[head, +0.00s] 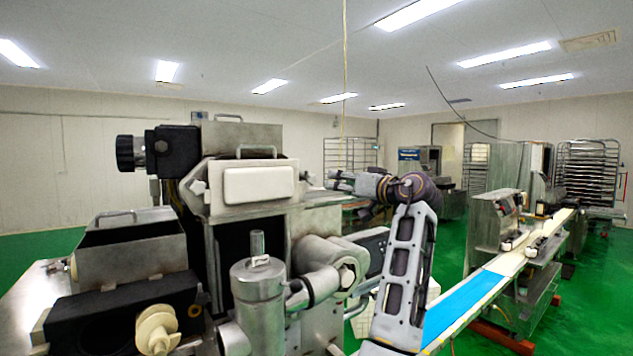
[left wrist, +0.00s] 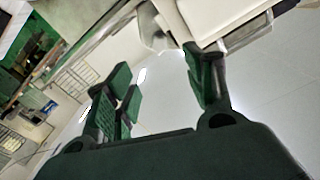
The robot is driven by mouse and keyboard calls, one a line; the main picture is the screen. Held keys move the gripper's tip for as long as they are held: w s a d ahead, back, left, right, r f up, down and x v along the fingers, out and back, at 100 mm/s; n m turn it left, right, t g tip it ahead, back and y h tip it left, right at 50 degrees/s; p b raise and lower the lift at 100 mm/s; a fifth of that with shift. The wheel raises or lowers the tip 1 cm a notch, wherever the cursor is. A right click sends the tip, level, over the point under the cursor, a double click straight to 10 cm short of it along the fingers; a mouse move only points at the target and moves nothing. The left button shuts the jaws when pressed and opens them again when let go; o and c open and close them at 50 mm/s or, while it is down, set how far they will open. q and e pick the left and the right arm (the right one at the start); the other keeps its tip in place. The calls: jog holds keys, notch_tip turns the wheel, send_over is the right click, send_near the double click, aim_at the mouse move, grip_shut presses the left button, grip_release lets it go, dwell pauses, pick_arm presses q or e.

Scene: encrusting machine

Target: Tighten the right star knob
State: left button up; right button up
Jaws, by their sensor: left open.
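The machine's head carries a white rectangular cover (head: 258,185) with a metal frame. A small metal knob-like part (head: 197,187) sits at the cover's left side. At its right side, a small part (head: 307,181) is too small to make out clearly. My left gripper (head: 334,181) points left toward that side, apart from the cover. In the left wrist view the gripper (left wrist: 158,66) is open and empty. A grey metal knob-like part (left wrist: 150,28) lies ahead of the fingers, beside a pale panel (left wrist: 210,16). My right gripper is not in view.
A metal cylinder (head: 258,285) and a round metal housing (head: 335,262) stand below the cover. A hopper (head: 130,245) and a cream knob (head: 156,330) are at the left. A conveyor with a blue belt (head: 465,305) runs at the right. Green floor is open beyond.

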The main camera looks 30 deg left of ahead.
aim_at(313, 180)
pick_arm(q)
jog(key=shift+a, duration=0.1)
jog(key=shift+p+x, duration=2)
jog(key=shift+x, duration=4.85)
jog(key=shift+w, duration=0.1)
jog(key=c, duration=1)
